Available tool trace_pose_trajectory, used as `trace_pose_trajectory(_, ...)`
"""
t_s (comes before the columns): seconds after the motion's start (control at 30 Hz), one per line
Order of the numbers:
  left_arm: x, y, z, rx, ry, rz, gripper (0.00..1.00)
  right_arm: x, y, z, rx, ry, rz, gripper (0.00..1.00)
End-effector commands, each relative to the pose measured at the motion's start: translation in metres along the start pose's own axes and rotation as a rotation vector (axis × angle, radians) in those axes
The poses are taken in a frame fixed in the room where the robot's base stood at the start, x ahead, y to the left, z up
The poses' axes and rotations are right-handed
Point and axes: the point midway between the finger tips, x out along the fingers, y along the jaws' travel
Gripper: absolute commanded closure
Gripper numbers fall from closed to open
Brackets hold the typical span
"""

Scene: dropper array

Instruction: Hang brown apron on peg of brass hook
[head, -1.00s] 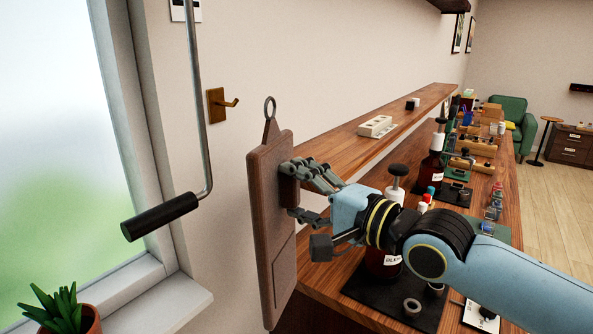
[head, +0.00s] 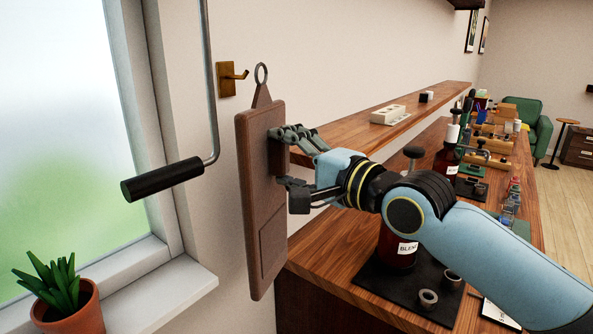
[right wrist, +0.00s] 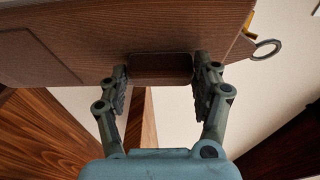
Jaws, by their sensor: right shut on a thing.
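The brown apron (head: 262,200) is a stiff flat panel with a metal ring (head: 261,74) at its top. It hangs upright in the air left of the shelf. My right gripper (head: 280,160) is shut on the block on the apron's face. In the right wrist view the fingers (right wrist: 162,85) flank that block, and the apron (right wrist: 120,35) fills the top with its ring at the right. The brass hook (head: 228,78) is on the wall, its peg pointing right. The ring is right of the peg in the picture, apparently apart from it; the depth gap is unclear. My left gripper is not seen.
A metal crank with a black handle (head: 162,180) hangs by the window, left of the apron. A potted plant (head: 62,300) stands on the sill. A wooden shelf (head: 360,130) and a workbench (head: 340,250) with bottles lie to the right.

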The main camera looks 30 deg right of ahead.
Motion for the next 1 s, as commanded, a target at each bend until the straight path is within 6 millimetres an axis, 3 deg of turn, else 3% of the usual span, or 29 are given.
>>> trace_pose_trajectory(0.3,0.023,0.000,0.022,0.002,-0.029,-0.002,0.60,0.019,0.003,0.003,0.000,0.000,-0.003,0.75)
trace_pose_trajectory(0.67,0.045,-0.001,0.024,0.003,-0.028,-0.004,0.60,0.042,0.004,0.006,0.000,0.001,-0.003,0.75)
trace_pose_trajectory(1.0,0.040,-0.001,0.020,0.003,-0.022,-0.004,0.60,0.053,0.009,0.007,0.000,0.000,-0.001,0.75)
